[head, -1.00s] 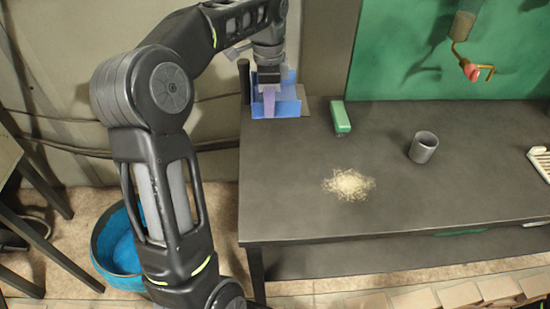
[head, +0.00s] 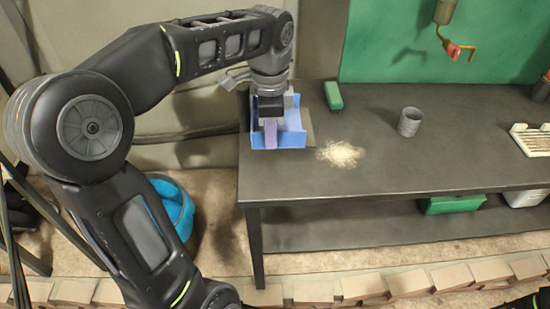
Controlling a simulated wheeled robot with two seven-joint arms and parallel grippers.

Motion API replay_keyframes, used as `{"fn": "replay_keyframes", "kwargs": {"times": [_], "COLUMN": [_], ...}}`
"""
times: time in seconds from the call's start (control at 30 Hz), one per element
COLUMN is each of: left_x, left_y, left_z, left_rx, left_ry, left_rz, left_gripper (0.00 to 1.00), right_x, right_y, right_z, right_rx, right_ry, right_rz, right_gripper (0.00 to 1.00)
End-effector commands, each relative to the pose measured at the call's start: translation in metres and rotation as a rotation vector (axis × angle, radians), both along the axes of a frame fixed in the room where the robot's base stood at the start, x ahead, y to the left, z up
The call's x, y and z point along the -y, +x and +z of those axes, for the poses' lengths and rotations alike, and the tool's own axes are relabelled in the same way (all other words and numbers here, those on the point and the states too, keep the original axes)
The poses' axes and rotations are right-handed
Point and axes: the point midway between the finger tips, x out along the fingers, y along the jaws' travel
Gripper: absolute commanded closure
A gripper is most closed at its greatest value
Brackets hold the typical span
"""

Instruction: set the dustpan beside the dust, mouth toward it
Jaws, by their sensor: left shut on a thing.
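The blue dustpan (head: 291,139) is at the left end of the dark table, to the left of the dust. My left gripper (head: 270,122) is above it and shut on it, pointing down. The gripper hides part of the pan, and I cannot tell whether the pan touches the table top. The pale dust pile (head: 341,154) lies on the table a short way to the right of the pan. Of my right arm only a dark piece may show at the bottom right corner; its gripper is not in view.
A green-topped brush or block (head: 333,95) lies behind the dust. A grey cup (head: 409,121) stands to the right, and a white rack (head: 532,138) is at the far right. The table's front edge (head: 400,193) is clear. A green box (head: 452,204) sits on the lower shelf.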

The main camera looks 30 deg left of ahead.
Motion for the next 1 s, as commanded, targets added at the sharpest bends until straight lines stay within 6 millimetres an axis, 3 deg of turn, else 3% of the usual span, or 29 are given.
{"fn": "replay_keyframes", "kwargs": {"times": [0.33,0.77,1.0], "left_x": [0.0,0.0,0.0], "left_y": [-0.001,0.0,0.0], "left_z": [-0.053,-0.064,-0.094], "left_rx": [-0.003,-0.001,-0.002], "left_ry": [0.0,0.0,0.0], "left_rz": [-0.001,0.0,0.0], "left_gripper": [1.0,1.0,1.0], "right_x": [0.0,0.0,0.0], "right_y": [0.0,0.0,0.0], "right_z": [0.002,0.002,0.004], "right_rx": [-0.001,-0.001,-0.001], "right_ry": [0.0,0.0,0.0], "right_rz": [0.0,0.0,0.0], "right_gripper": [0.64,0.64,0.64]}}
